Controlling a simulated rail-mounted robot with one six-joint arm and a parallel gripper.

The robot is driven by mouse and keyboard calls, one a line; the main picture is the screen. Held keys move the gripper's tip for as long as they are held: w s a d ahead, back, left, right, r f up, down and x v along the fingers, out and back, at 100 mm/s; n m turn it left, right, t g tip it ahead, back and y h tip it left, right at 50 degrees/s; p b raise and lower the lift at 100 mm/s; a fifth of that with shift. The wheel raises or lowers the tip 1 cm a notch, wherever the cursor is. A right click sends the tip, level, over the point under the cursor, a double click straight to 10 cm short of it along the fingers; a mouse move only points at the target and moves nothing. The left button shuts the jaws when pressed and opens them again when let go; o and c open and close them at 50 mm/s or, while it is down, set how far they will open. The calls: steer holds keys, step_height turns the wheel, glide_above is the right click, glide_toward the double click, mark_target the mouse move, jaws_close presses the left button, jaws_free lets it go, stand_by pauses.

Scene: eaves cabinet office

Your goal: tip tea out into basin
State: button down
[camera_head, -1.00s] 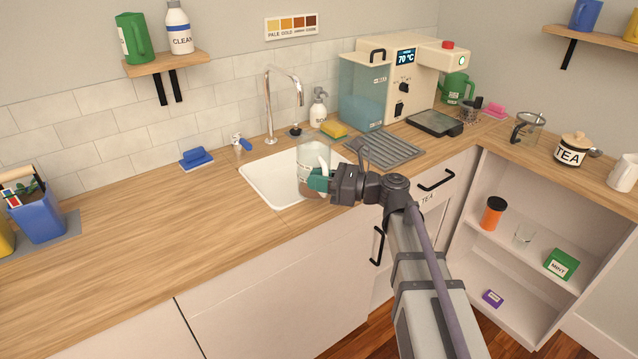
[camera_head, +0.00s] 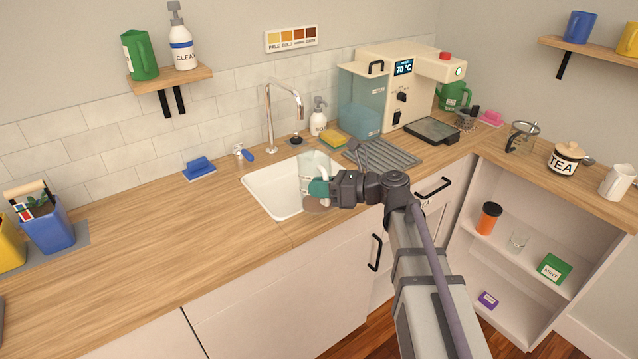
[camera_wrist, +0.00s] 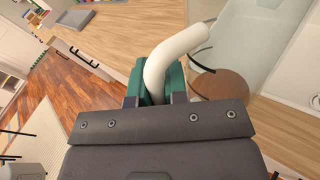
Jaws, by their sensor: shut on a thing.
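A clear glass vessel (camera_head: 317,163) with a white handle is in my gripper (camera_head: 320,188), whose green fingertips are closed on that handle. Brown tea (camera_head: 316,205) shows at its bottom. In the wrist view, the white handle (camera_wrist: 178,55) runs between the green fingers (camera_wrist: 158,84), with the glass (camera_wrist: 235,40) and the round brown tea (camera_wrist: 218,92) to the right. The white sink basin (camera_head: 265,192) is set in the counter. The vessel overlaps the basin's right front part in the head view. Its height above the rim is hard to judge.
The faucet (camera_head: 270,120) stands behind the basin. A ribbed drain mat (camera_head: 385,158) and a drinks machine (camera_head: 405,95) are to the right. A blue sponge (camera_head: 199,166) lies left of the basin. The wooden counter (camera_head: 150,230) at left is largely clear.

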mark_target(315, 168)
step_height(315, 168, up, 3)
steer(key=m+g+p, duration=0.1)
steer(key=p, duration=0.1)
steer(key=m+h+p, duration=0.1)
steer(key=p, duration=0.2)
steer(key=shift+w+f+m+g+h, duration=0.1)
steer(key=shift+w+m+g+h, duration=0.05)
steer(key=shift+m+g+h, duration=0.2)
steer(key=shift+w+a+r+m+g+h+p, duration=0.15)
steer(key=shift+w+m+g+h+p, duration=0.2)
steer(key=shift+p, duration=0.3)
steer(key=shift+w+a+r+m+g+h+p, duration=0.1)
steer(key=shift+w+m+g+p, duration=0.25)
steer(key=shift+p, duration=0.25)
steer(key=shift+w+a+f+m+g+h+p, duration=0.1)
steer(key=shift+w+m+g+h+p, duration=0.15)
steer(key=shift+w+m+g, duration=0.2)
steer(key=shift+w+a+f+m+g+h+p, duration=0.1)
steer(key=shift+w+m+g+h+p, duration=0.05)
steer(key=shift+w+m+g+p, duration=0.2)
steer(key=shift+w+a+f+m+g+h+b, duration=0.15)
steer(key=shift+w+a+f+m+g, duration=0.2)
steer(key=shift+w, duration=0.3)
steer(key=shift+w+a+f+m+g+h+b, duration=0.1)
steer(key=shift+w+m+g+h, duration=0.1)
steer(key=shift+w+m+g, duration=0.3)
steer(key=shift+w+a+f+m+g+h+b, duration=0.15)
steer(key=shift+w+f+m+g, duration=0.2)
steer(key=shift+w, duration=0.4)
steer(key=shift+r, duration=0.1)
